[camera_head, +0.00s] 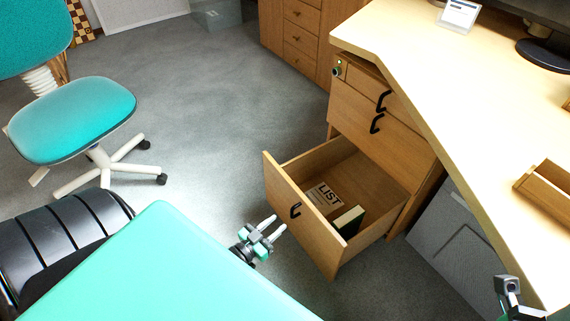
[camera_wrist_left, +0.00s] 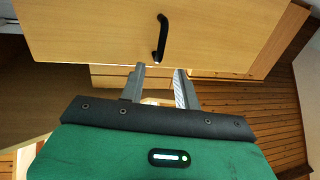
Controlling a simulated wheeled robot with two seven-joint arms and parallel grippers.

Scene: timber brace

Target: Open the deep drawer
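The deep drawer (camera_head: 302,222) is the lowest one of the wooden desk pedestal, and it stands pulled far out. Inside it lie a sheet marked LIST (camera_head: 325,196) and a box-like book (camera_head: 348,220). Its black handle (camera_head: 295,210) is on the front panel and also shows in the left wrist view (camera_wrist_left: 161,38). My left gripper (camera_head: 275,225) is in front of the drawer, apart from the handle. Its two fingers (camera_wrist_left: 162,75) are spread with nothing between them. My right gripper (camera_head: 507,284) shows only partly at the lower right, near the desk edge.
Two upper drawers (camera_head: 375,130) with black handles are shut. The desk top (camera_head: 450,70) overhangs the pedestal. A teal chair (camera_head: 75,120) stands at the left, with clear grey floor (camera_head: 210,110) between it and the pedestal. A wooden cabinet (camera_head: 300,35) stands behind.

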